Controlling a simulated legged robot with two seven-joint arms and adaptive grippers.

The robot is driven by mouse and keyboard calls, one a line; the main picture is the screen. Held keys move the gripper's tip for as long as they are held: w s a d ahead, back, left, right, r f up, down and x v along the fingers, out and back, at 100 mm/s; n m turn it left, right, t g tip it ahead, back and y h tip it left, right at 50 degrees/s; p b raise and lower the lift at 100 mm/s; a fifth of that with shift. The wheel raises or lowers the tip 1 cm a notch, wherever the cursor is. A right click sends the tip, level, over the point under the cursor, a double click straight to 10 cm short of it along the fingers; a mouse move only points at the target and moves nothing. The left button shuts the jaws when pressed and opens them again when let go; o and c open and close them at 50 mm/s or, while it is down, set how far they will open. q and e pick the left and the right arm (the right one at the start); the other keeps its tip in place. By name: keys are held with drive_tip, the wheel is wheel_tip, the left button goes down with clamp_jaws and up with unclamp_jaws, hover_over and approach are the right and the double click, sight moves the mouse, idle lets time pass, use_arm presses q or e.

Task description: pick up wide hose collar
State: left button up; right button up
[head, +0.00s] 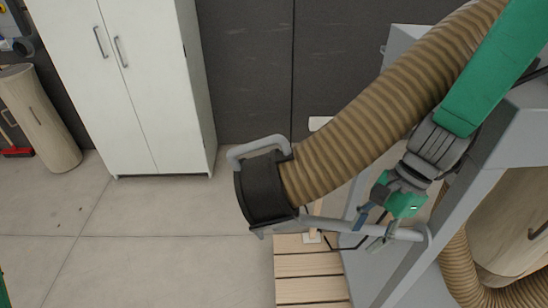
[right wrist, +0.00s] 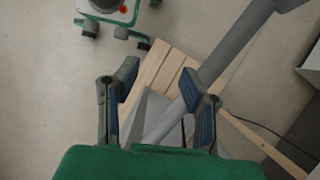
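The wide hose collar (head: 262,190) is a dark band with grey bar handles, at the free end of a thick ribbed brown hose (head: 375,105). A long grey handle bar (head: 335,226) runs right from it. My right gripper (head: 369,231) is at the right part of this bar. In the right wrist view my right gripper (right wrist: 160,100) is open, with the grey bar (right wrist: 235,65) passing slantwise between or just beyond its fingers. I cannot tell whether they touch. The dark band is not seen there. My left gripper is not in view.
A white cabinet (head: 130,80) stands at the back left, with a wooden cylinder (head: 38,118) beside it. A wooden slatted pallet (head: 308,275) lies below the collar. A grey machine frame (head: 445,185) is close on the right. Floor at left is clear.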

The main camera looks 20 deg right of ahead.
drive_tip(key=w+a+r+m+t+y, duration=0.1)
drive_tip(key=w+a+r+m+y, duration=0.15)
drive_tip(key=r, duration=0.45)
drive_tip(key=w+a+r+m+t+y, duration=0.1)
drive_tip(key=w+r+t+y, duration=0.15)
drive_tip(key=r, duration=0.45)
drive_tip(key=w+a+r+m+t+y, duration=0.1)
drive_tip(key=w+a+r+m+y, duration=0.15)
drive_tip(key=r, duration=0.55)
approach(234, 154)
drive_tip(key=f, duration=0.1)
drive_tip(key=shift+w+a+f+y+b, duration=0.2)
drive_tip(key=shift+w+a+y+b, duration=0.1)
drive_tip(key=shift+w+a, duration=0.2)
drive_tip(key=x, duration=0.5)
drive_tip(key=shift+w+d+f+p, duration=0.1)
drive_tip(key=shift+p, duration=0.2)
drive_tip(key=shift+d, duration=0.1)
clamp_jaws()
